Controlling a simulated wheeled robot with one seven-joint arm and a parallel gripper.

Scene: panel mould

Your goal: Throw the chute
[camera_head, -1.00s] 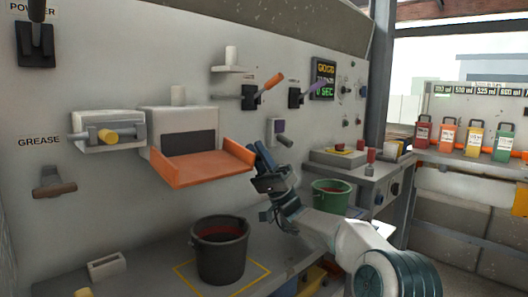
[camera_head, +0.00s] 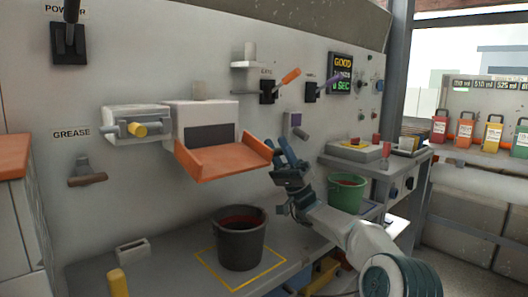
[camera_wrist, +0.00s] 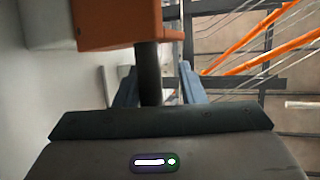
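The orange chute (camera_head: 222,161) is an open tray sticking out from a white wall housing (camera_head: 200,113), above a dark bucket (camera_head: 240,246). My gripper (camera_head: 284,155) is just beyond the chute's right end, fingers pointing up. In the wrist view, an orange part (camera_wrist: 115,24), apparently the chute, is at the top, with a dark round bar (camera_wrist: 148,75) below it. The bar stands between the two blue fingers of my gripper (camera_wrist: 158,88). The fingers are apart, and a gap shows on the bar's right; contact on its left is unclear.
The bucket stands inside a yellow square on the bench (camera_head: 185,275). A green bucket (camera_head: 345,192) is close behind my arm. Levers with orange (camera_head: 290,76) and purple handles are on the wall above. A grease tool (camera_head: 86,175) hangs at left.

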